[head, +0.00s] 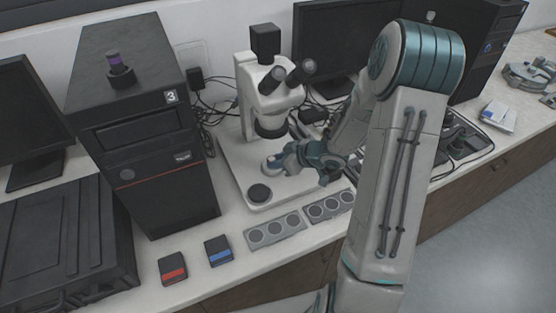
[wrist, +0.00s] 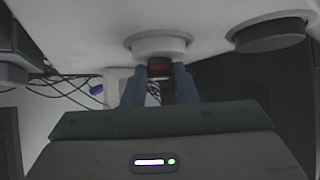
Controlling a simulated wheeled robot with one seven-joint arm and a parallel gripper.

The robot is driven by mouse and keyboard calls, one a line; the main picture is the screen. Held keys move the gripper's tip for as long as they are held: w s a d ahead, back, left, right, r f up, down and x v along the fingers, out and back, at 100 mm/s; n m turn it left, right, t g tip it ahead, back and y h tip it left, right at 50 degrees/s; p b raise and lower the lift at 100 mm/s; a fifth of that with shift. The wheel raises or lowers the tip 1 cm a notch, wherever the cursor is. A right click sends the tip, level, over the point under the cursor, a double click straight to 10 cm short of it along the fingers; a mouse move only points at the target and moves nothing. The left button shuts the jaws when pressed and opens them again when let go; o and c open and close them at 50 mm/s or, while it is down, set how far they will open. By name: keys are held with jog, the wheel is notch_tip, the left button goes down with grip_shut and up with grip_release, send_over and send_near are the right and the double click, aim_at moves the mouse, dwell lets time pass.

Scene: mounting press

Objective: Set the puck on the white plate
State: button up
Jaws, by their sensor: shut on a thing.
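The white plate (head: 267,169) is a small round disc on the microscope's base, and it also shows in the wrist view (wrist: 160,46). My gripper (head: 279,161) is at the plate, and its fingers (wrist: 159,80) are shut on a small dark puck with a red band (wrist: 159,70). In the wrist view the puck is right against the plate's edge in the picture; I cannot tell whether it touches the plate. In the head view the puck is hidden by my gripper.
A black disc (head: 259,193) is on the microscope base (head: 235,165) near the plate. The microscope head (head: 275,85) overhangs behind. Two grey trays with round wells (head: 274,231) (head: 330,206), a red-marked box (head: 172,268) and a blue-marked box (head: 218,251) lie in front. A purple-banded piece (head: 118,68) stands on the computer tower.

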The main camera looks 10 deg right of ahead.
jog(key=o, duration=1)
jog(key=shift+f, duration=0.15)
jog(key=shift+r, duration=0.25)
jog(key=s+d+r+m+t+h+p, duration=0.1)
jog(key=s+d+r+m+h, duration=0.35)
jog(key=r, duration=0.45)
jog(key=s+d+r+m+h+p, duration=0.1)
jog(key=s+d+r+h, duration=0.2)
jog(key=d+r+h, duration=0.5)
jog(key=s+a+r+m+g+y, duration=0.1)
jog(key=s+a, duration=0.3)
jog(key=s, duration=0.2)
jog(key=s+a+r+m+g+y, duration=0.1)
jog(key=s+a+g+y, duration=0.1)
jog(key=s+a, duration=0.2)
jog(key=s+a+r+m+g+y, duration=0.1)
jog(key=s+a+g+y, duration=0.1)
jog(key=s+a, duration=0.3)
jog(key=shift+s+r+m, duration=0.15)
jog(key=shift+s+m, duration=0.1)
jog(key=shift+s, duration=1.25)
